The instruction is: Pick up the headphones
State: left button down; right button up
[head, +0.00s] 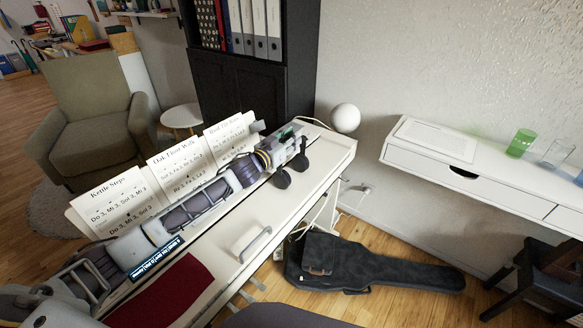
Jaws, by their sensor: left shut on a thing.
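The headphones show as two dark ear cups (282,179) at the far right end of the piano top. Their band is mostly hidden by my gripper. My left gripper (290,152) reaches along the piano from the left and is shut on the headphones, with the ear cups just below and beside its fingers. Whether the cups touch the piano top I cannot tell. My right gripper is not in view.
The white digital piano (312,188) runs diagonally under my left arm. Song sheets (178,163) stand along its back. A white globe (345,118) is behind its far end. A dark guitar case (375,268) lies on the floor. A white desk (475,152) stands right.

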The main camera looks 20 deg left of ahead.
pick_arm(q)
jog(key=shift+r, duration=0.1)
dwell(0.3)
